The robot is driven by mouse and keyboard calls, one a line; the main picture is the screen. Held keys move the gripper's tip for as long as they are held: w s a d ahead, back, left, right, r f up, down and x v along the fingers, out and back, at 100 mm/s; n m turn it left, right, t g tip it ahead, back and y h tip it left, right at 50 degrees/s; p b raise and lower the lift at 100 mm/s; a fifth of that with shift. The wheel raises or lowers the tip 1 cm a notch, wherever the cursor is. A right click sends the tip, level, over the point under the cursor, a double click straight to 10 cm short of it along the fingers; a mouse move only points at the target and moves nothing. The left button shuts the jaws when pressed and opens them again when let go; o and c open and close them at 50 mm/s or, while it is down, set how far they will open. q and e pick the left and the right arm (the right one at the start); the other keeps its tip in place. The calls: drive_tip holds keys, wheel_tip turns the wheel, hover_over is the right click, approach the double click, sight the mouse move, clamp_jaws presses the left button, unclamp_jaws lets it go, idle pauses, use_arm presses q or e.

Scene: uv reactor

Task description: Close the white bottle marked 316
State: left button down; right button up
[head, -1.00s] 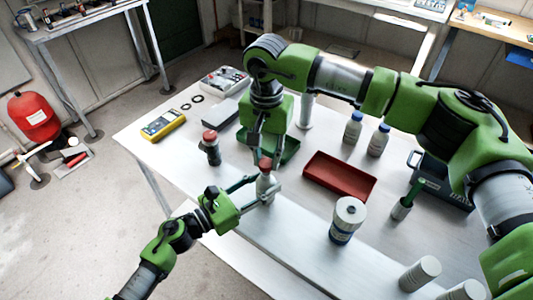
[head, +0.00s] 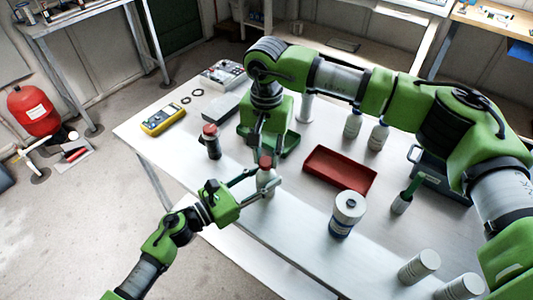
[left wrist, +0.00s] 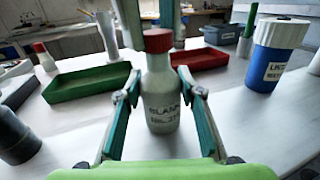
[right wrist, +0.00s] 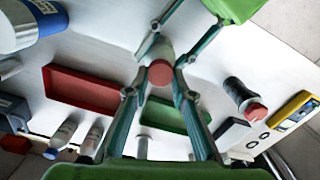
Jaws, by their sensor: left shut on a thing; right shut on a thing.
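The white bottle (left wrist: 160,105) stands upright on the table, its dark lettering partly legible as "BLANK" and a number starting 31. It also shows in the head view (head: 266,186). A red cap (left wrist: 158,40) sits at the top of its neck; whether it is screwed tight I cannot tell. My left gripper (head: 262,187) is shut on the bottle's body from the front left. My right gripper (head: 264,158) reaches down from above and is shut on the red cap, which also shows in the right wrist view (right wrist: 160,73).
A dark bottle with a red cap (head: 211,142) stands to the left. A green tray (left wrist: 90,83) lies behind, a red tray (head: 340,171) to the right. A large white-lidded jar (head: 347,215) stands front right. Two blue-capped bottles (head: 353,124) stand further back.

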drive_tip(key=shift+f, duration=0.6)
